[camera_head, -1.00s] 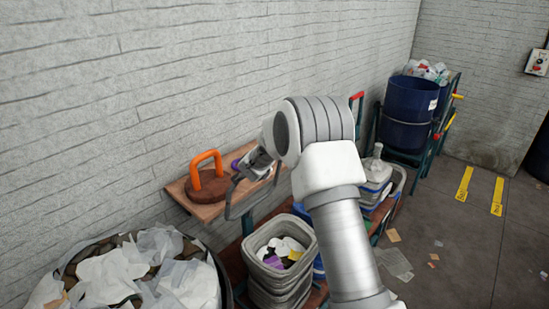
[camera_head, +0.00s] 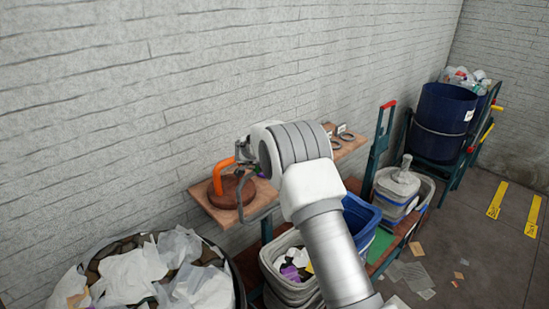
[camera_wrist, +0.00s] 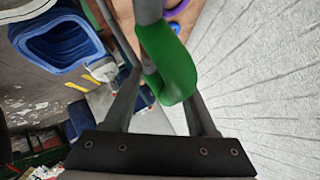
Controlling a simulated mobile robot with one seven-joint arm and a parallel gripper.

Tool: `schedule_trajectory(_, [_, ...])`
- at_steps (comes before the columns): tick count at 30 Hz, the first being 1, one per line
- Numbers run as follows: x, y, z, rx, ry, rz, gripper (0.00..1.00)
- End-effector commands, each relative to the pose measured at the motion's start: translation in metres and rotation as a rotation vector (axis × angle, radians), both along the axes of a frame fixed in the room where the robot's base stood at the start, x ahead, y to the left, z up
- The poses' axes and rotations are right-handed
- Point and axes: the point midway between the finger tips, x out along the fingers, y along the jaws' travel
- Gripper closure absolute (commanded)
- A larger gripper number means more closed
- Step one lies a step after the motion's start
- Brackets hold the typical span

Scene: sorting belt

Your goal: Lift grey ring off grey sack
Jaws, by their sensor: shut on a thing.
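My gripper (camera_head: 243,156) is shut on the grey ring (camera_head: 241,206), a thin loop hanging below the jaws. In the wrist view the jaws (camera_wrist: 164,88) close around a green sleeve on the ring (camera_wrist: 170,62). The ring hangs in front of the wooden shelf; whether it touches anything there I cannot tell.
The wooden shelf (camera_head: 214,209) by the wall holds a brown disc (camera_head: 231,190) with an orange handle (camera_head: 218,178), close to my gripper. Below are a grey bin (camera_head: 270,258) and a blue bin (camera_head: 361,216). A full waste bin (camera_head: 237,278) stands at lower left.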

Motion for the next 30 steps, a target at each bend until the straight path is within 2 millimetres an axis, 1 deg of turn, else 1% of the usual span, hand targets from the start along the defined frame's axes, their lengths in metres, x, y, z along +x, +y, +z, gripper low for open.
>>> schedule_trajectory(1, [-0.0019, -0.0008, -0.0082, -0.004, 0.013, 0.0, 1.0])
schedule_trajectory(14, [-0.0024, -0.0012, -0.01, -0.008, 0.019, -0.001, 1.0])
schedule_trajectory(15, [-0.0024, -0.0013, -0.0101, -0.008, 0.019, -0.001, 0.43])
schedule_trajectory(30, [-0.0006, 0.0, -0.0033, -0.006, 0.009, -0.001, 0.43])
